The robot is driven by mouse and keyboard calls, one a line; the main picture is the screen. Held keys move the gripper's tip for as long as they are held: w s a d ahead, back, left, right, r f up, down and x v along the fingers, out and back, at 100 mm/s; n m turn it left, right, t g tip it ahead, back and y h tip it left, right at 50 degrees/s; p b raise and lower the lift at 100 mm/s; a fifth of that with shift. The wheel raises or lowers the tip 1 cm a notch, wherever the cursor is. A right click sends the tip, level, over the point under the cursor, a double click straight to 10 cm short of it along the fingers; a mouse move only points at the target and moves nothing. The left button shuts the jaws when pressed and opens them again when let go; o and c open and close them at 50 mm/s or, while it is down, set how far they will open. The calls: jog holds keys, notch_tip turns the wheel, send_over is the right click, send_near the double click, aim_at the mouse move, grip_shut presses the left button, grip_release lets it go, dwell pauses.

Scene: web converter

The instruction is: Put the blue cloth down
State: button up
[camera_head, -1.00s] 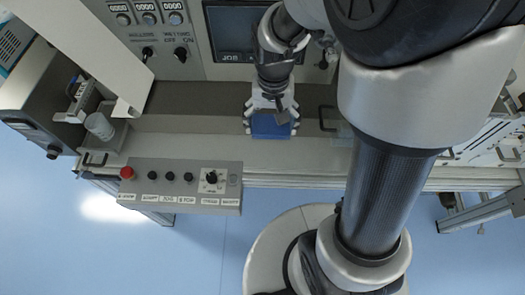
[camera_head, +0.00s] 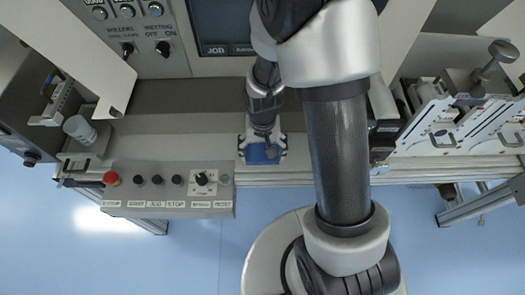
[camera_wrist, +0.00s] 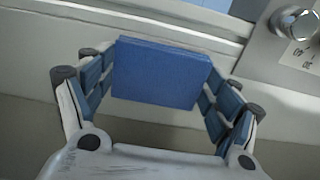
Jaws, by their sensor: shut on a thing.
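The blue cloth is a flat, folded blue block (camera_wrist: 160,74) between the pads of my gripper (camera_wrist: 162,85) in the wrist view. My gripper is shut on it, with one finger at each side. In the head view the blue cloth (camera_head: 262,155) shows at the end of my gripper (camera_head: 263,150), over the front part of the grey machine ledge (camera_head: 185,120). Whether the cloth touches the ledge cannot be told. My arm hides the ledge to the right of the gripper.
A control box (camera_head: 165,190) with a red button (camera_head: 111,178), black knobs and a dial sits at the front left. A white cup-like cylinder (camera_head: 79,129) stands at the left. Metal clamp fixtures (camera_head: 450,125) are at the right. The ledge between cylinder and gripper is clear.

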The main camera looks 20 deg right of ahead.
jog(key=shift+r, duration=0.1)
jog(key=shift+f, duration=0.25)
jog(key=o, duration=0.9)
jog(key=shift+c, duration=0.2)
jog(key=shift+r, duration=0.1)
notch_tip(320, 180, up, 13)
jog(key=p, duration=0.4)
notch_tip(320, 180, up, 10)
jog(key=n+t, duration=0.1)
jog(key=t, duration=0.1)
send_over(263, 153)
jog(key=s, duration=0.4)
jog(key=s+r+n+t, duration=0.2)
jog(key=s+r, duration=0.6)
jog(key=s, duration=0.2)
jog(key=shift+s+r+n+t, duration=0.3)
jog(key=shift+s+r, duration=0.05)
jog(key=shift+r, duration=0.05)
